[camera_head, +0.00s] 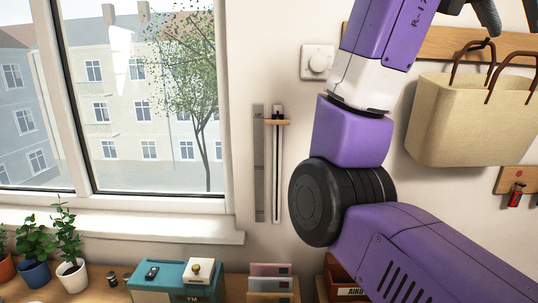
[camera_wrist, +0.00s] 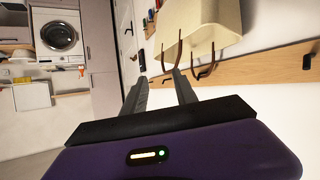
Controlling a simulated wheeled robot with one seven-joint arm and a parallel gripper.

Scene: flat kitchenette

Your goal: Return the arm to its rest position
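My arm rises through the right half of the head view, bent at its dark elbow joint. My gripper (camera_head: 470,8) is at the top right edge of that view and partly cut off. In the wrist view my gripper (camera_wrist: 160,78) shows two grey fingers standing apart with nothing between them. The fingers point past the handles of a hanging beige bag, and I cannot tell how near they are in depth.
The beige bag (camera_head: 470,122) hangs from a wooden wall rail (camera_head: 410,45); it also shows in the wrist view (camera_wrist: 205,22). A window is at left, with potted plants (camera_head: 72,275) and a teal box (camera_head: 165,291) below. A washing machine (camera_wrist: 58,36) is far off.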

